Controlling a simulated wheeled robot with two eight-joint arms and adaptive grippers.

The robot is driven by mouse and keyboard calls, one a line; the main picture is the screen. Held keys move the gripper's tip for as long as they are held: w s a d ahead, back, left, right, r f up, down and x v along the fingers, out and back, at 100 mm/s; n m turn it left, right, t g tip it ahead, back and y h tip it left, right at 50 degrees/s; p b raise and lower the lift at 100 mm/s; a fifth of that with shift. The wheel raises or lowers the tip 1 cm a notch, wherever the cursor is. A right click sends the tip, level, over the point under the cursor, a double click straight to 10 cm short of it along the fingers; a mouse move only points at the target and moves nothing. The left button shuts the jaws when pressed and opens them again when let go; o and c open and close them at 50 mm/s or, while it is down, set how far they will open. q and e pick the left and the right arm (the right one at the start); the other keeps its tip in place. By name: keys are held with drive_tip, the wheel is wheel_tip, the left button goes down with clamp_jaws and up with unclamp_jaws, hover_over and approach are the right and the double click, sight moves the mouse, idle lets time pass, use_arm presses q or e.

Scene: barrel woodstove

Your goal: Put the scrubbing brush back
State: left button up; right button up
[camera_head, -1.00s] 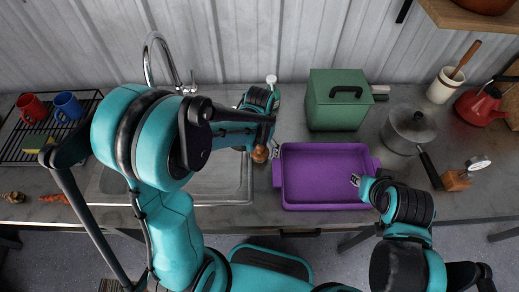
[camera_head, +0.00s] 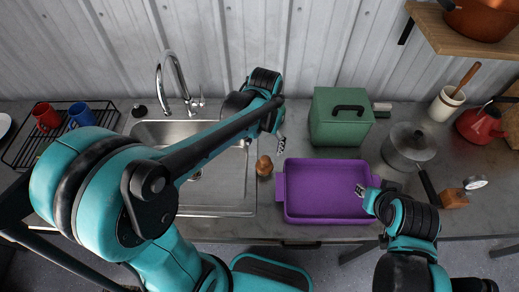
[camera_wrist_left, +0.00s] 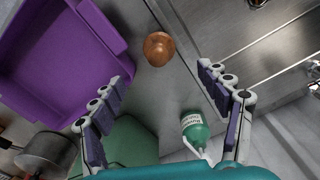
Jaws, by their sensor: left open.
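A brown, knob-shaped wooden thing (camera_head: 264,165), which looks like the scrubbing brush, stands upright on the counter between the sink and the purple tray. It also shows in the left wrist view (camera_wrist_left: 159,48). My left gripper (camera_head: 280,143) is open and empty, just behind and to the right of the brush, apart from it. In the left wrist view its two fingers (camera_wrist_left: 163,72) are spread wide, with the brush beyond the fingertips. My right gripper (camera_head: 361,190) is at the right side of the purple tray (camera_head: 327,214); its jaws are too small to read.
The steel sink (camera_head: 220,205) lies left of the brush. A green soap bottle (camera_wrist_left: 194,131) stands near the left gripper, hidden in the head view. A green box (camera_head: 338,125), a pot (camera_head: 410,145) and a dish rack (camera_head: 22,150) also occupy the counter.

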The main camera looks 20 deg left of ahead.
use_arm(q)
drive_tip(key=s+a+r+t, duration=0.2)
drive_tip(key=s+t, duration=0.1)
drive_tip(key=s, duration=0.2)
drive_tip(key=s+a+r+n+t, duration=0.1)
drive_tip(key=s+a+r+t, duration=0.1)
drive_tip(key=s+r+t, duration=0.1)
drive_tip(key=shift+s+a+r+t, duration=0.3)
drive_tip(key=shift+s+t, duration=0.2)
drive_tip(key=shift+s, duration=0.55)
